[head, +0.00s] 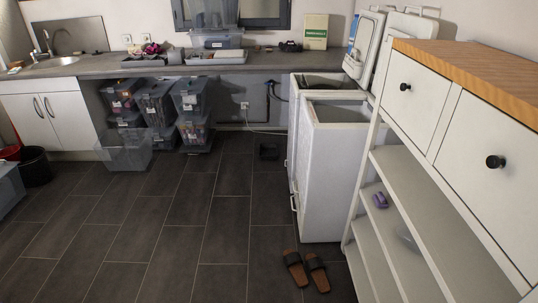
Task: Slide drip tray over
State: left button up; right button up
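No thing is plainly marked as the drip tray. A flat grey tray (217,60) lies on the counter at the back. I cannot tell which one the task names. Two white toploaders stand side by side at centre right; the nearer one (327,185) has its top open. A raised white lid (364,45) stands behind it. Neither of my grippers is in view.
A white shelf unit with drawers (430,105) stands close on the right. Brown sandals (306,270) lie on the floor beside it. Clear bins (157,103) are stacked under the counter (270,68); an empty one (124,154) stands in front. The middle tiled floor (180,225) is clear.

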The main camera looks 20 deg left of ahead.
aim_at(267, 150)
jog(key=i+j+u, duration=0.7)
jog(key=i+u, duration=0.15)
jog(key=i+j+u, duration=0.1)
jog(key=i+u, duration=0.3)
jog(key=i, duration=0.2)
jog(key=i+j, duration=0.1)
jog(key=i, duration=0.55)
jog(key=i+z, duration=0.15)
jog(key=i, duration=0.45)
jog(key=i+j, duration=0.2)
jog(key=i, duration=0.45)
jog(key=i+j+z, duration=0.1)
jog(key=i+z, duration=0.3)
jog(key=i+j+z, duration=0.15)
jog(key=z, duration=0.25)
jog(key=i+j+z, duration=0.55)
jog(key=z, duration=0.3)
jog(key=i+j+z, duration=0.1)
jog(key=j+z, duration=0.3)
jog(key=j, duration=0.1)
